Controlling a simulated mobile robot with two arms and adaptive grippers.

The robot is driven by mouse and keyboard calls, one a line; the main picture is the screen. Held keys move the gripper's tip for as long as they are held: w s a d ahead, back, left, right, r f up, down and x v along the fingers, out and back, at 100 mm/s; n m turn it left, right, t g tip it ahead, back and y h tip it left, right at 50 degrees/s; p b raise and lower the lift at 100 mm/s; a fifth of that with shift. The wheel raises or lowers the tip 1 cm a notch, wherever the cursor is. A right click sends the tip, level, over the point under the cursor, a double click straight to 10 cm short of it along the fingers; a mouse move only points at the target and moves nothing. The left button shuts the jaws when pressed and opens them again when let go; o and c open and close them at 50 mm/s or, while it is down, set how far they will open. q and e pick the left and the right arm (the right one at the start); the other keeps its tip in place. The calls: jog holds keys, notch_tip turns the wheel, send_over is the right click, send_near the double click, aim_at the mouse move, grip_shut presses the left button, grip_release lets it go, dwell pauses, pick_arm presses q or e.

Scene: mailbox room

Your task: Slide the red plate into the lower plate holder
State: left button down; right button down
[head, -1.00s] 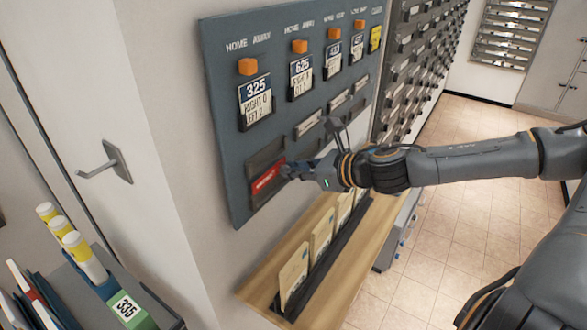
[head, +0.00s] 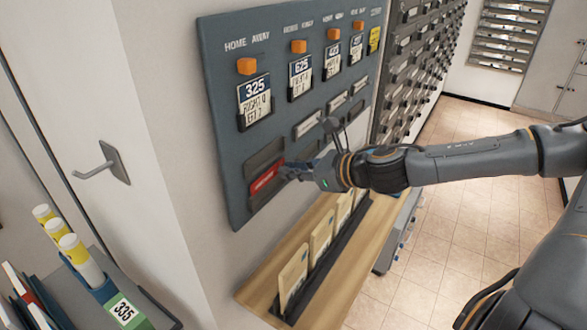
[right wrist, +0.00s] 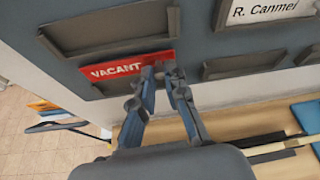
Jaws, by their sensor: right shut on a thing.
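The red plate (head: 265,179), marked VACANT, is at the lower left of the grey-blue board. It also shows in the right wrist view (right wrist: 112,69), held roughly level along the board. My right gripper (head: 285,172) is shut on the plate's right end, as the right wrist view shows at its fingertips (right wrist: 162,72). The lower plate holder (head: 262,198) is at the plate's lower edge. I cannot tell how deep the plate sits in it. The upper holder (right wrist: 110,32) just above is empty. My left gripper is not in view.
Number cards such as 325 (head: 255,98) and orange blocks (head: 247,66) are higher on the board. A wooden shelf (head: 255,288) with upright cards stands below.

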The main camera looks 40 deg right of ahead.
jog(key=shift+s+a, duration=0.1)
dwell(0.4)
jog(key=shift+f+b, duration=1.65)
jog(key=shift+b, duration=0.15)
dwell(0.6)
jog(key=c, duration=0.9)
grip_release()
